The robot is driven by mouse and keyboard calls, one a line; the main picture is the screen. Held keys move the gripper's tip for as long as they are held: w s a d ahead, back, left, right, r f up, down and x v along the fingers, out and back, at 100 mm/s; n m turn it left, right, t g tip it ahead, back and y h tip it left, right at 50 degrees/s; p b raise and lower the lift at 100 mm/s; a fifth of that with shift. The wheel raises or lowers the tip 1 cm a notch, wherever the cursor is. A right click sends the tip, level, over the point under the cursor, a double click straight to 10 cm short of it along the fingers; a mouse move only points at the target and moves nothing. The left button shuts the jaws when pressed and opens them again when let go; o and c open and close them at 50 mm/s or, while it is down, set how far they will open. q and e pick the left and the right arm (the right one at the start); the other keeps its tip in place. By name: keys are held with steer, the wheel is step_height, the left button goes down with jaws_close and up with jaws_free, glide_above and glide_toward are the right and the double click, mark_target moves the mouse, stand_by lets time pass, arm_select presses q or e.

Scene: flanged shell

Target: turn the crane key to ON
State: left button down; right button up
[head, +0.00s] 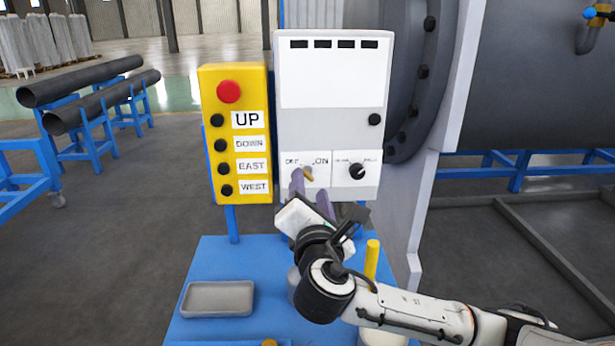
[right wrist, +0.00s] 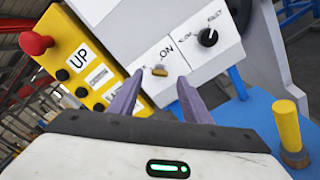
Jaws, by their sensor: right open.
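The crane key (head: 308,175) is a small brass-coloured key in the switch on the lower left of the white control box (head: 330,125). OFF and ON labels sit above it. In the right wrist view the key (right wrist: 159,71) shows beyond and between my fingertips. My right gripper (head: 311,188) is in front of the switch, its two purple fingers pointing at the panel. It is open in the right wrist view (right wrist: 155,95), with nothing between the fingers. In the head view a finger partly hides the switch and the OFF label. My left gripper is not in view.
A yellow pendant box (head: 238,180) with a red button and UP, DOWN, EAST, WEST labels stands close on the left. A black knob (head: 356,171) is right of the key. The blue table (head: 215,262) holds a grey tray (head: 217,299) and a yellow post (head: 372,262).

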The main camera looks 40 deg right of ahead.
mark_target(309, 178)
steer(key=x, duration=0.3)
steer(key=shift+w+d, duration=0.15)
steer(key=shift+w, duration=0.3)
steer(key=shift+d, duration=0.1)
steer(key=c, duration=1.1)
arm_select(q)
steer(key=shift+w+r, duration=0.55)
arm_select(e)
steer(key=shift+o, duration=0.3)
